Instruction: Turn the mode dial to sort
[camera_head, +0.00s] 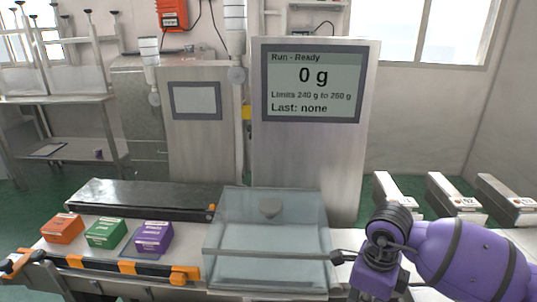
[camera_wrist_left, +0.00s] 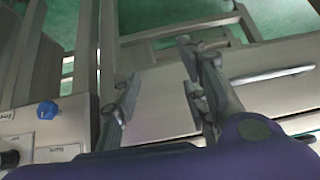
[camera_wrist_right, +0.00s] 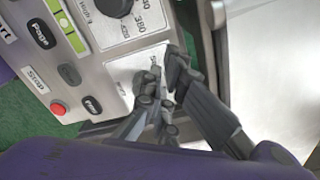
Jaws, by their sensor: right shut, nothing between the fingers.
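In the right wrist view, my right gripper (camera_wrist_right: 165,75) is shut, its fingertips close to a pale label plate (camera_wrist_right: 140,62) on a grey control panel (camera_wrist_right: 95,75). The plate's printing is partly covered, and I cannot make out the mode dial behind the fingers. A black dial (camera_wrist_right: 115,4) with numbers around it, including 380, is higher on the panel. In the left wrist view, my left gripper (camera_wrist_left: 158,68) is open and empty. A blue knob (camera_wrist_left: 47,110) on a pale panel stands left of it. Neither gripper's fingers show clearly in the head view.
The display (camera_head: 313,85) reads "Run - Ready" and "0 g". A clear cover (camera_head: 270,222) is in the middle. A red stop button (camera_wrist_right: 58,108) is on the panel.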

